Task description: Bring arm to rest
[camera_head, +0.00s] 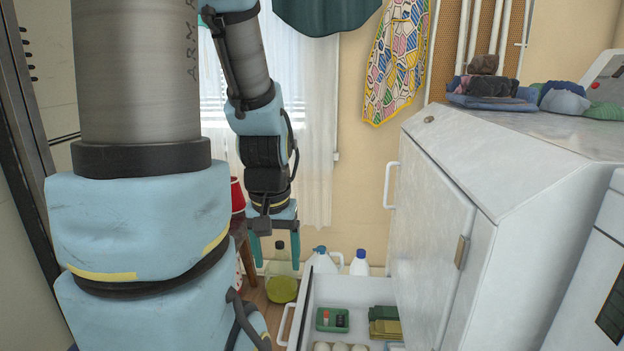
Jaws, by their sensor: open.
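My arm, in blue and grey, fills the left and middle of the head view, with its forearm hanging down from the top. My gripper (275,250) points down at the end of it. Its two teal fingers are spread apart with nothing held between them. In the picture it sits above and left of an open white drawer (352,291). A bottle with yellow-green liquid (282,285) shows just below the fingers; I cannot tell the exact distance between them.
The drawer holds a green tray (332,320), green and yellow packs (384,322) and pale round items. White bottles (360,263) stand behind it. A white cabinet (430,235) with folded clothes (492,88) on top blocks the right. A patterned cloth (397,60) hangs on the wall.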

